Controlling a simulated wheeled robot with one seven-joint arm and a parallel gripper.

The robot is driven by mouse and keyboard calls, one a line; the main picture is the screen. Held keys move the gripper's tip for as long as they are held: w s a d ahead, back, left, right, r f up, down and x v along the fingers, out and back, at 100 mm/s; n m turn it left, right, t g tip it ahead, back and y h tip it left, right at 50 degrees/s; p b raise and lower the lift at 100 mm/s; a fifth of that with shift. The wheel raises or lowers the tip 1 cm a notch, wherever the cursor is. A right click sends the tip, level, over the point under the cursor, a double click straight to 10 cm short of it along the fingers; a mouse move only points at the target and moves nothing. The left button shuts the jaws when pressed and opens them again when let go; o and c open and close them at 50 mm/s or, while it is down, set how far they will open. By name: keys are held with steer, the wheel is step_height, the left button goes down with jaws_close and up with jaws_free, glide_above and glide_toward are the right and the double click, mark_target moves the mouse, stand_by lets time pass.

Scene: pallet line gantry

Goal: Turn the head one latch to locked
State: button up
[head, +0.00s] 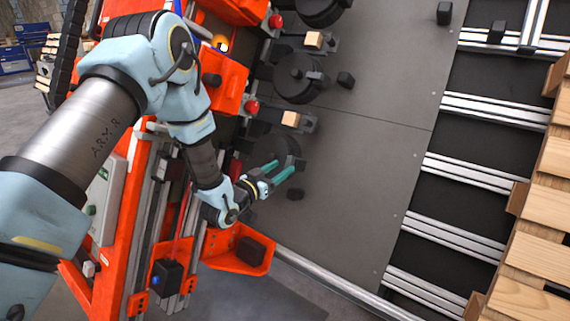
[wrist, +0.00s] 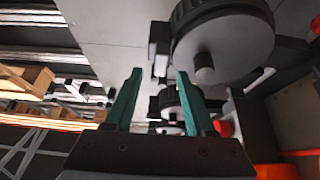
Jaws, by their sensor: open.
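My gripper (head: 288,166) is open, with teal fingers, in front of the lowest dark round head (head: 262,146) in the head view. It partly hides that head, and any latch there is hard to make out. In the wrist view a large dark disc (wrist: 235,42) with a round centre boss is just above and right of my gripper (wrist: 159,73). A dark block (wrist: 159,48) beside the disc shows beyond the gap between the fingertips. Nothing is visibly gripped. I cannot tell which dark part is the head one latch, or its position.
Further round heads (head: 297,78) with small wooden blocks (head: 314,39) line the orange frame (head: 230,85). Small black stops (head: 345,80) stand off the grey panel (head: 375,110). An orange bracket (head: 235,262) lies below my gripper. Wooden pallets (head: 535,230) stand at the right.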

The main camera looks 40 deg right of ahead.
mark_target(290, 163)
steer(key=shift+w+d, duration=0.15)
steer(key=shift+d, duration=0.6)
steer(key=shift+w+d, duration=0.15)
steer(key=shift+d, duration=0.55)
jaws_close()
